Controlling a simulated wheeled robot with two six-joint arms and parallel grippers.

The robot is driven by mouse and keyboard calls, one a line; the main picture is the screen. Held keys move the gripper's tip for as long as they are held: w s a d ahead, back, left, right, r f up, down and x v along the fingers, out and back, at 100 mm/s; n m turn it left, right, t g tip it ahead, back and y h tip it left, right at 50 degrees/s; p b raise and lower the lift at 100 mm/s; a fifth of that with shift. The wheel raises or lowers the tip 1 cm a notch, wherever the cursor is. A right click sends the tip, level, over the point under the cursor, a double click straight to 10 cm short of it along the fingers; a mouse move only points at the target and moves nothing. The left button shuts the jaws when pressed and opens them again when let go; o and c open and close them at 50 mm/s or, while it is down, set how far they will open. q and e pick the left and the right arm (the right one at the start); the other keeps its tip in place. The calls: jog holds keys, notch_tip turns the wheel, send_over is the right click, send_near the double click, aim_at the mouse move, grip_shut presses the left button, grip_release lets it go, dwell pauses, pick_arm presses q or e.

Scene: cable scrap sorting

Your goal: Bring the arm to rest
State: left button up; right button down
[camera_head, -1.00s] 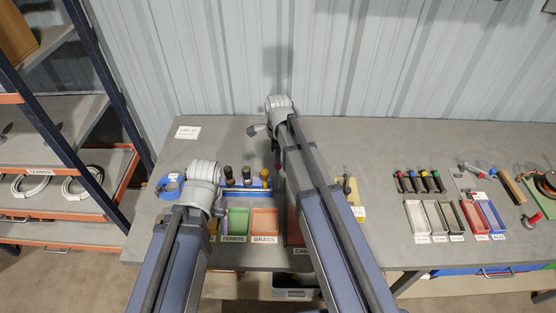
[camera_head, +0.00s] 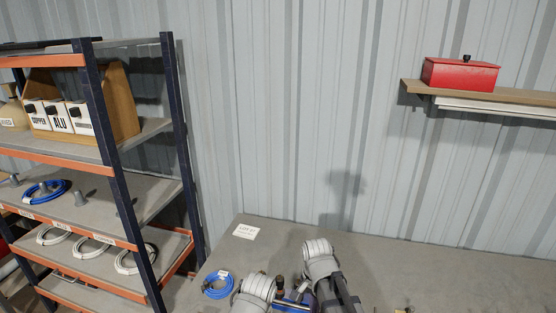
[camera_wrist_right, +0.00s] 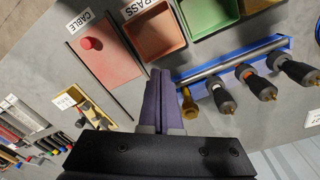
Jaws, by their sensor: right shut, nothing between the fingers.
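My right arm's wrist (camera_head: 320,262) shows at the bottom of the head view, above the workbench (camera_head: 430,265). My right gripper (camera_wrist_right: 160,78) is in the wrist view, its two dark fingers together and empty. It points between the red CABLE lid (camera_wrist_right: 104,66) with a round knob and the blue tool rack (camera_wrist_right: 245,62). I cannot tell how high it is above the bench. My left arm's wrist (camera_head: 255,290) is at the bottom edge of the head view, and its gripper is out of sight.
In the wrist view, a brown tray (camera_wrist_right: 155,35) and a green tray (camera_wrist_right: 208,12) lie beyond the fingers. Several dark-handled tools (camera_wrist_right: 250,82) stand along the rack. In the head view, a blue cable coil (camera_head: 218,285) lies at the bench's left, near a storage shelf (camera_head: 130,210).

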jog(key=s+a+f+n+b, duration=0.2)
jog(key=s+a+f+n, duration=0.1)
jog(key=s+n, duration=0.7)
jog(key=a+n, duration=0.1)
jog(key=n, duration=0.2)
jog(key=shift+s+a+n+h, duration=0.3)
jog(key=shift+s+a, duration=0.05)
jog(key=shift+a, duration=0.05)
jog(key=c, duration=1.6)
grip_release()
